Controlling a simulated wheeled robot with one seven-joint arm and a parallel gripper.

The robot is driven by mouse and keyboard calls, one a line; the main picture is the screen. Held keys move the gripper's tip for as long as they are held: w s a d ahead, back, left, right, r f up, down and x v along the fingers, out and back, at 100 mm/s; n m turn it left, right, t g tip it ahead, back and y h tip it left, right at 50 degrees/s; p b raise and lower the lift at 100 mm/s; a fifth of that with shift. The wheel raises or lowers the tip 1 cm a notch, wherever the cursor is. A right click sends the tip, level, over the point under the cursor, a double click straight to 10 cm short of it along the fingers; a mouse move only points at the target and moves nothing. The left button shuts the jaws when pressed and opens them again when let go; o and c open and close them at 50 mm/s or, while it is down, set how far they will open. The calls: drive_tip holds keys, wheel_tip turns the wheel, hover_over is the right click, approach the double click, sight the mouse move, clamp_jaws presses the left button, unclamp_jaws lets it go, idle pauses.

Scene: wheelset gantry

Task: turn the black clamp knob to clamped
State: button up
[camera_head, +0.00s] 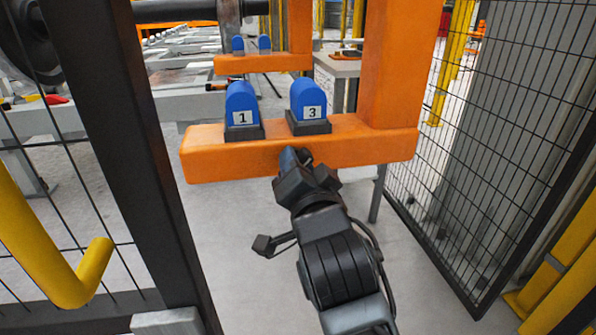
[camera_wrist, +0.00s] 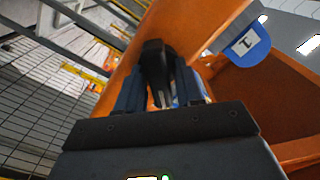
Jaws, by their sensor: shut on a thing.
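The black clamp knob (camera_wrist: 154,55) shows in the wrist view between my two fingers, against the orange beam. My gripper (camera_wrist: 160,88) is shut on it. In the head view my gripper (camera_head: 294,160) reaches up to the front face of the orange beam (camera_head: 220,160), below the blue block marked 3 (camera_head: 309,99). The knob is hidden behind my gripper there. I cannot tell from these views which way the knob is turned.
A blue block marked 1 (camera_head: 242,106) stands left of block 3 on the beam. A dark post (camera_head: 130,130) and a yellow hook (camera_head: 70,280) stand at the left. Mesh fencing (camera_head: 500,130) closes the right side. The floor below the beam is clear.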

idle(0.5)
drive_tip(key=o, duration=0.8)
drive_tip(key=shift+c, duration=0.2)
drive_tip(key=shift+s, duration=0.1)
drive_tip(key=v, duration=0.7)
drive_tip(key=shift+s+p, duration=0.3)
drive_tip(key=shift+p, duration=0.05)
drive_tip(key=shift+d, duration=0.15)
